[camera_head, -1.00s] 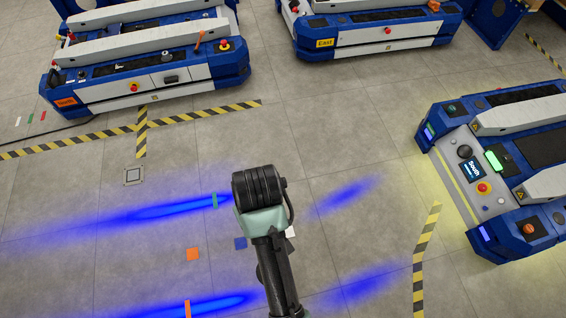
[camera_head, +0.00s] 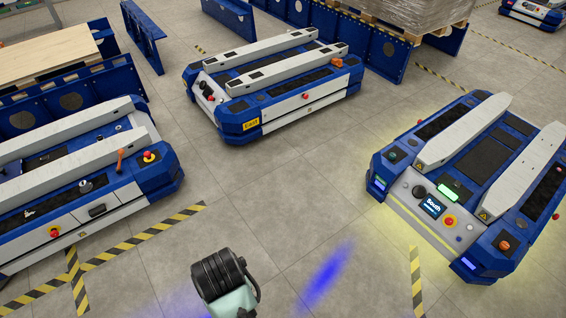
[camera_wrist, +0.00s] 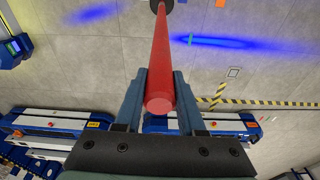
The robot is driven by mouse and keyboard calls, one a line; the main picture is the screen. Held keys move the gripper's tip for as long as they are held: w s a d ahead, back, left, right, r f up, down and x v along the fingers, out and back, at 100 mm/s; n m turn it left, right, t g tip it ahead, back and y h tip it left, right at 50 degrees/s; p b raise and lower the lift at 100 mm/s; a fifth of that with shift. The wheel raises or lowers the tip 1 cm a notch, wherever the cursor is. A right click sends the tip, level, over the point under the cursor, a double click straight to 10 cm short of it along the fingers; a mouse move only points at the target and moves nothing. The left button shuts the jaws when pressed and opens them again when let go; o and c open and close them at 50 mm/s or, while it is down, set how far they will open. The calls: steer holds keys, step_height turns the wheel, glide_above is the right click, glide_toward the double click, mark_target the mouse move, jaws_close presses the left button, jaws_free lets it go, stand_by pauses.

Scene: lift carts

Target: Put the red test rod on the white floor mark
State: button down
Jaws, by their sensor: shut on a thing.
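The red test rod (camera_wrist: 160,60) is held between the two fingers of my gripper (camera_wrist: 159,76) in the wrist view. Its near end is by the fingers, and it runs away toward a dark round piece at the top edge. In the head view only my dark wrist shows at the bottom; the fingers and the rod are out of sight.
A cart marked South (camera_head: 433,205) stands at the right, with a lit strip around it. The East cart (camera_head: 290,108) is at the back middle, another cart (camera_head: 110,205) at the left. Striped tape (camera_head: 140,243) crosses the floor. The floor between the carts is clear.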

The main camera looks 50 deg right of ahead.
steer(key=s+d+f+m+h+p, duration=0.1)
steer(key=s+d+m+p, duration=0.4)
steer(key=d+m, duration=0.45)
step_height(320, 180, down, 10)
steer(key=b, duration=0.2)
steer(key=shift+s+d+n+g, duration=0.3)
steer(key=shift+s+d+n, duration=0.1)
steer(key=shift+s+n, duration=0.05)
steer(key=shift+f, duration=0.1)
steer(key=c, duration=0.5)
jaws_free()
steer(key=shift+s+a+f, duration=0.1)
steer(key=shift+s+f, duration=0.05)
steer(key=r, duration=0.4)
steer(key=a+r+p, duration=0.1)
steer(key=r, duration=0.3)
steer(key=s+r, duration=0.1)
steer(key=r, duration=0.3)
steer(key=shift+a+r, duration=0.1)
steer(key=shift+a, duration=0.15)
